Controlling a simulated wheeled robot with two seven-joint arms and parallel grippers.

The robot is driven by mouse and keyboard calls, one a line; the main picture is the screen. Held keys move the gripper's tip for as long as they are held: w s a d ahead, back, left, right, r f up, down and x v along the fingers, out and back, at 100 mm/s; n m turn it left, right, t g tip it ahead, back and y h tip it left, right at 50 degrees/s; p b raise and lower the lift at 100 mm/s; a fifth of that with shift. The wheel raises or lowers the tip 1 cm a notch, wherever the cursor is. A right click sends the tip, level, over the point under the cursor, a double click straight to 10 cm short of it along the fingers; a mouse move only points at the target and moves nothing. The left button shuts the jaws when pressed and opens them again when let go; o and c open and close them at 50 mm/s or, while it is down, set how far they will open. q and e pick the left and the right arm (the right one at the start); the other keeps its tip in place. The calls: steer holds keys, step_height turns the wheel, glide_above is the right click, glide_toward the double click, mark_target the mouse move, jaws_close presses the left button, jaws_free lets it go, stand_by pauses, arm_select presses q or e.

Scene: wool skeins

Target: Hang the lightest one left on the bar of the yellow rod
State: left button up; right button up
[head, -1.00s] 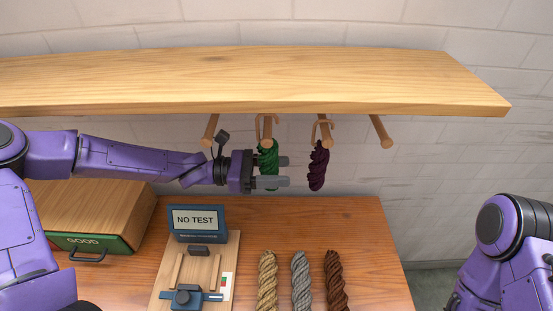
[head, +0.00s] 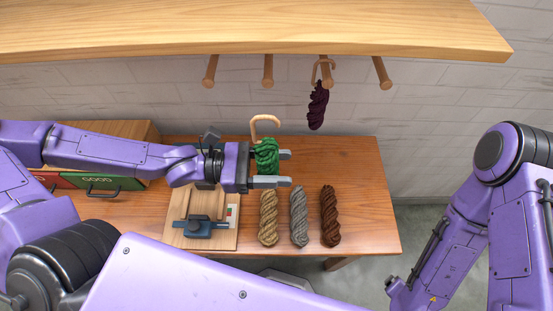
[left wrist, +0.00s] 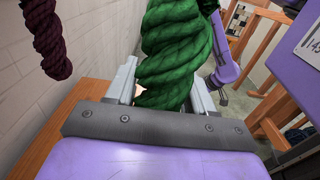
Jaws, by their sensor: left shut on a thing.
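My left gripper (head: 285,168) is shut on a green skein (head: 267,155), which has a tan hook (head: 264,124) at its top. It holds the skein above the table, clear of the pegs. The skein also shows in the left wrist view (left wrist: 175,50), between the two fingers. A dark purple skein (head: 317,106) hangs by its hook from the third wooden peg (head: 326,76). A tan skein (head: 268,217), a grey skein (head: 299,216) and a brown skein (head: 330,216) lie on the table. I cannot make out a yellow rod.
Wooden pegs stick out below the shelf (head: 250,30); the first (head: 210,72), second (head: 268,70) and fourth (head: 382,74) are bare. A wooden board (head: 175,239) with a blue device (head: 206,228) and a box with a green GOOD front (head: 125,184) stand on the table (head: 375,200).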

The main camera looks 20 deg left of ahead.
mark_target(259, 168)
arm_select(q)
steer(key=shift+a+r+p, duration=0.2)
steer(key=shift+a+p, duration=0.1)
steer(key=shift+p, duration=0.25)
steer(key=shift+s+a+p, duration=0.25)
steer(key=shift+a+p, duration=0.35)
steer(key=shift+p, duration=0.2)
steer(key=shift+a+f, duration=0.1)
steer(key=shift+a, duration=0.2)
steer(key=shift+s+a, duration=0.25)
steer(key=shift+a, duration=0.3)
steer(key=shift+f, duration=0.1)
